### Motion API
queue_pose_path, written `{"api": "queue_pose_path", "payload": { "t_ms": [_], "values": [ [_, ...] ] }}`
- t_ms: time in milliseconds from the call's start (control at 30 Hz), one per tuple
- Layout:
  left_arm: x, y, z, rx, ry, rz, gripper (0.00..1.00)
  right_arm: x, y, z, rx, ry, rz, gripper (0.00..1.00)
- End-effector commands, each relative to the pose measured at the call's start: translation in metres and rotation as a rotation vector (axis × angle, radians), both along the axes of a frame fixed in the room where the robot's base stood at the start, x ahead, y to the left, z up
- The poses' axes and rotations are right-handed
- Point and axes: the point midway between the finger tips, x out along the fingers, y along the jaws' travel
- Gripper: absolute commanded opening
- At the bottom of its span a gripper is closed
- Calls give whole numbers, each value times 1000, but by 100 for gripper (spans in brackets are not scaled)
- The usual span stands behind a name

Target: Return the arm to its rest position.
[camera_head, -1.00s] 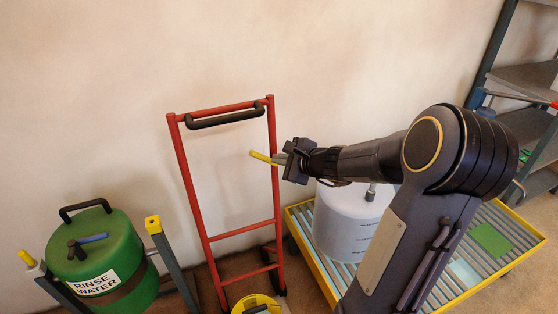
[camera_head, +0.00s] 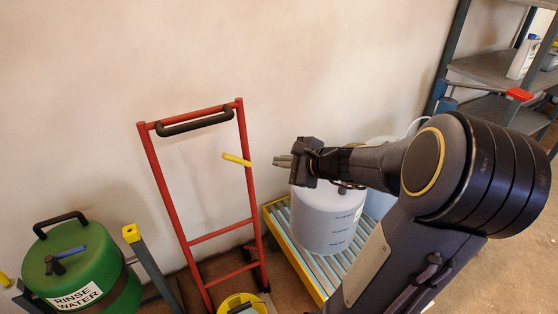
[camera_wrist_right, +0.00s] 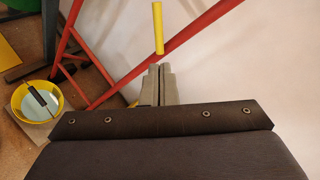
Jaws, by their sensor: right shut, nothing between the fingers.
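My right arm comes in from the right in the head view. Its gripper (camera_head: 283,161) is shut and empty, with the fingers pointing left in front of the wall. In the right wrist view the closed fingertips (camera_wrist_right: 160,70) are together. A yellow rod (camera_head: 237,159) is just beyond the fingertips, with a gap between them, and overlaps the cart's right post in the picture. It also shows in the right wrist view (camera_wrist_right: 158,28). What holds the rod up cannot be made out. My left gripper is not in view.
A red hand cart (camera_head: 221,236) stands by the wall, with a yellow bucket (camera_head: 236,300) at its foot. A green rinse water drum (camera_head: 85,259) is at left. A white drum (camera_head: 322,222) stands on a roller pallet (camera_head: 277,223) below my gripper. A shelf (camera_head: 490,70) is at right.

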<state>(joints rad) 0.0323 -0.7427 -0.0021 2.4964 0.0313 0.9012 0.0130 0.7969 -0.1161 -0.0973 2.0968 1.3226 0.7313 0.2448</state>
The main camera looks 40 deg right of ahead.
Motion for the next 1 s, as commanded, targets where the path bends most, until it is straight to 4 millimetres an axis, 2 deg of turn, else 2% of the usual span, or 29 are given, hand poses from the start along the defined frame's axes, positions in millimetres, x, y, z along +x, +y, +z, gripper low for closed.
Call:
{"api": "queue_pose_path", "payload": {
  "t_ms": [400,500,567,667,733,800,900,1000],
  "values": [
    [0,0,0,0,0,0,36,0,0,0,-1,0,0,0],
    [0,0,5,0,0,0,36,1,12,8,-25,0,43,0],
    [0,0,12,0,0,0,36,0,31,19,-67,2,112,0],
    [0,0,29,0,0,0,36,-9,83,44,-196,5,318,0],
    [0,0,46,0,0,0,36,-25,129,63,-333,4,514,0],
    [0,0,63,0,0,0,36,-51,173,79,-504,-3,734,0],
    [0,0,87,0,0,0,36,-96,217,90,-788,-17,1037,0],
    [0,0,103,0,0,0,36,-131,234,91,-1038,-27,1257,0]
  ]
}}
